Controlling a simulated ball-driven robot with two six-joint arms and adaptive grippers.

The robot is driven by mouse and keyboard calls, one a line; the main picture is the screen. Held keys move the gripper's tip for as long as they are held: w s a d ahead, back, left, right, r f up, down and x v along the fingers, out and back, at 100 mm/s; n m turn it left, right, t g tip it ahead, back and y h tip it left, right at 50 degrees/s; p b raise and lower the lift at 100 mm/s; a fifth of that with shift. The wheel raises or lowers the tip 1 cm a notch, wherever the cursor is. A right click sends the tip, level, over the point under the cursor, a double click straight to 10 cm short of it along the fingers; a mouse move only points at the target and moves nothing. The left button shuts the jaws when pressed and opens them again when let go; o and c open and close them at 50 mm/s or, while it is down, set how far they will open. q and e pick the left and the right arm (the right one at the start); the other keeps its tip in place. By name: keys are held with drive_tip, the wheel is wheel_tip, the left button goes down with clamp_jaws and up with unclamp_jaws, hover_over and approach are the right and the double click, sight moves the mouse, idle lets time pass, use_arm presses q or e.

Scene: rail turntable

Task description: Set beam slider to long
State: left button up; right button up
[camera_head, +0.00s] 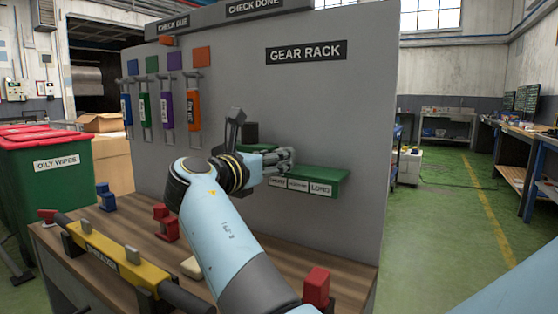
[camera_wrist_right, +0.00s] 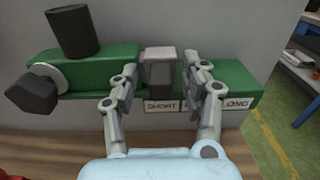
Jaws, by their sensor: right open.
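The green gauge body (camera_wrist_right: 235,80) is fixed to the grey panel, and its right end also shows in the head view (camera_head: 325,175). Labels on its front edge read SHORT (camera_wrist_right: 160,106) and LONG (camera_wrist_right: 236,103), with a middle label partly covered by a finger. The grey block-shaped slider (camera_wrist_right: 158,68) stands above the SHORT label. My right gripper (camera_wrist_right: 161,72) is open, with one finger on each side of the slider; I cannot tell whether either touches it. In the head view my right gripper (camera_head: 284,160) hides the slider. My left gripper is not in view.
A dark cylinder (camera_wrist_right: 74,32) and a black knob (camera_wrist_right: 32,92) are at the gauge's left end. Coloured tools (camera_head: 193,110) hang on the panel. Red stands (camera_head: 166,222) and a yellow fixture (camera_head: 115,258) are on the wooden bench. The gauge's right end is clear.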

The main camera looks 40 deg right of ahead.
drive_tip(key=shift+c, duration=0.2)
clamp_jaws()
idle(0.3)
